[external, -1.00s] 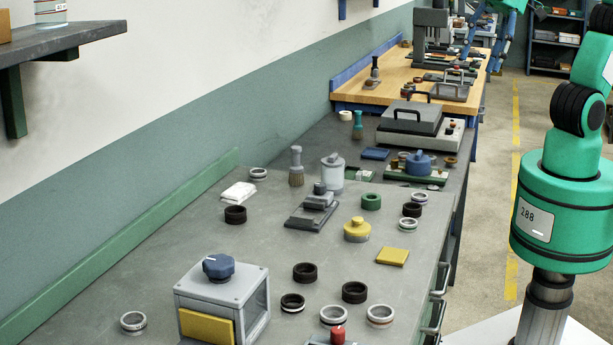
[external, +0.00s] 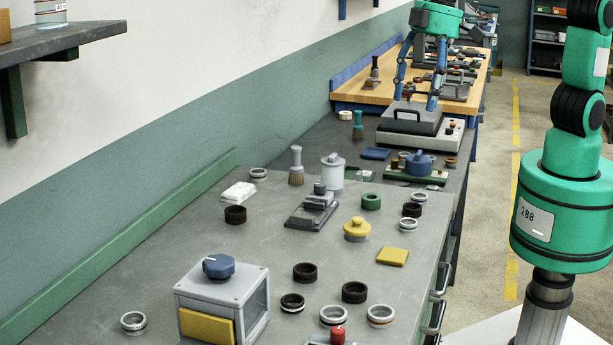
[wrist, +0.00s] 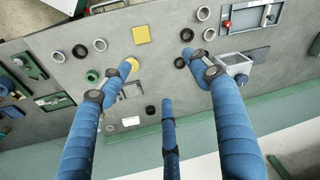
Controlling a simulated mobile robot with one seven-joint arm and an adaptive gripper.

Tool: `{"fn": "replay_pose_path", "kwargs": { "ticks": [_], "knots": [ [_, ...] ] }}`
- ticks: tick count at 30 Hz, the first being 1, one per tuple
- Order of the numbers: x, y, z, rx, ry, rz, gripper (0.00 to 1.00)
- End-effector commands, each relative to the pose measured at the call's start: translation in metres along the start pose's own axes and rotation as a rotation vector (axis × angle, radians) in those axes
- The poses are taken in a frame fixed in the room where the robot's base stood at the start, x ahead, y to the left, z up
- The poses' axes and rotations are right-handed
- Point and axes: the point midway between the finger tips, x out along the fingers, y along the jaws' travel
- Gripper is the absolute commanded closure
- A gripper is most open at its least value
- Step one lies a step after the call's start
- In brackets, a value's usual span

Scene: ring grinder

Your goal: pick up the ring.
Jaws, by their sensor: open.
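Several rings lie flat and apart on the grey bench. Dark ones include a black ring (external: 305,279), another black ring (external: 354,299) and a dark ring with a pale band (external: 292,308). Silver rings lie near the front, one silver ring (external: 333,322) and a ring with a reddish band (external: 380,322). A green ring (external: 371,207) lies farther back. Which ring is meant I cannot tell. My gripper (external: 418,100) is open and empty, its blue fingers pointing down, well above the benches. The wrist view also shows my gripper (wrist: 160,74) above the rings.
A grey box with a blue knob (external: 219,268) stands at the front. A yellow-knobbed part (external: 357,233), a yellow pad (external: 393,256), a grey fixture (external: 311,212), brushes (external: 297,170) and a white canister (external: 333,175) stand farther back. Bare bench lies between them.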

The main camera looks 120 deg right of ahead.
Motion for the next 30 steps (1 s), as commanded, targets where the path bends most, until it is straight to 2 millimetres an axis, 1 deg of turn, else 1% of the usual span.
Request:
{"fn": "replay_pose_path", "kwargs": {
  "ticks": [1, 6, 11, 15, 17, 24, 27, 30],
  "knots": [
    [0.011, -0.005, -0.008, 0.007, -0.012, 0.003, 0.38],
    [0.042, -0.019, -0.032, 0.033, -0.043, 0.012, 0.38],
    [0.074, -0.033, -0.053, 0.057, -0.071, 0.022, 0.38],
    [0.104, -0.044, -0.069, 0.079, -0.096, 0.032, 0.38],
    [0.118, -0.049, -0.075, 0.088, -0.106, 0.036, 0.38],
    [0.176, -0.068, -0.096, 0.125, -0.148, 0.056, 0.38],
    [0.200, -0.075, -0.102, 0.139, -0.164, 0.064, 0.38],
    [0.220, -0.081, -0.107, 0.151, -0.176, 0.071, 0.38]
  ]
}}
